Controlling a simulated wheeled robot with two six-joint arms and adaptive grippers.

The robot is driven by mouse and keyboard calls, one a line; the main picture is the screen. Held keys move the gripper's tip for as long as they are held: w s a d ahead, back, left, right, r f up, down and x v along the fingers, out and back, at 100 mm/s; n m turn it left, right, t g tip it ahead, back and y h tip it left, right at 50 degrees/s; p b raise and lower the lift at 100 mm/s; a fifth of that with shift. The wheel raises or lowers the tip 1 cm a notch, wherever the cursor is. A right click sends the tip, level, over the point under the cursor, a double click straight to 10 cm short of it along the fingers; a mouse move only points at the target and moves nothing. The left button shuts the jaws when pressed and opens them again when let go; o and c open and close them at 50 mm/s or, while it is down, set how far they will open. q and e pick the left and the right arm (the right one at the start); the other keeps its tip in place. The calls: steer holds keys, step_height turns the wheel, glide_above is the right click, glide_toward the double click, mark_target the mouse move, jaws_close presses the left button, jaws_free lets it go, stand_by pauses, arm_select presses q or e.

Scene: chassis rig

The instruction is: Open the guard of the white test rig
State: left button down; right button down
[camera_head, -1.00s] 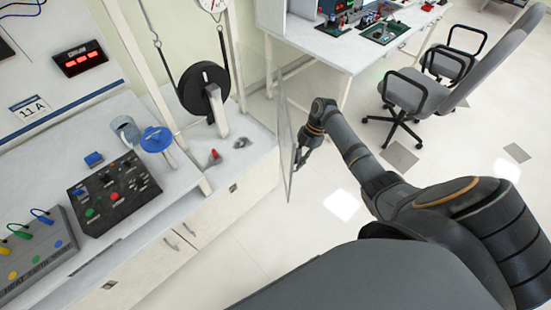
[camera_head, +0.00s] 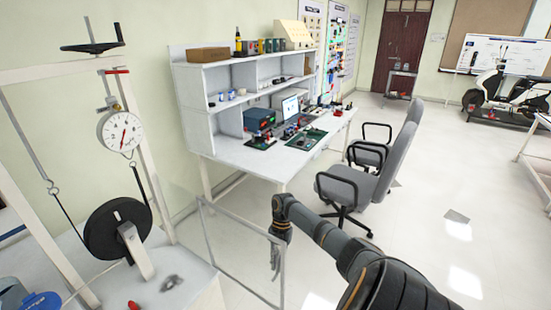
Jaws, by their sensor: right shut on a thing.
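The white test rig (camera_head: 203,283) stands at the left, with an upright white frame, a dial gauge (camera_head: 120,131) and a black wheel (camera_head: 117,228). Its guard (camera_head: 240,227) is a clear panel with a thin grey frame. The guard stands out from the rig's right side, swung away from the wheel, so the wheel is uncovered on that side. My right gripper (camera_head: 275,258) is at the guard's outer edge and shut on it; the fingertips are small and partly hidden. My left gripper is out of view.
A white workbench (camera_head: 240,155) with shelves and electronics stands behind the guard. A grey office chair (camera_head: 375,180) is right of it, beyond my right arm. Open floor (camera_head: 430,225) lies to the right. A red knob (camera_head: 133,304) is on the rig's top.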

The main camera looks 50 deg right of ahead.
steer(key=shift+d, duration=0.15)
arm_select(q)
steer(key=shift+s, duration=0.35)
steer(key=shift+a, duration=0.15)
arm_select(e)
steer(key=c, duration=1.7)
jaws_free()
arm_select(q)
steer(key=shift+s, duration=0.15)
arm_select(e)
steer(key=shift+w, duration=0.1)
steer(key=v, duration=1.2)
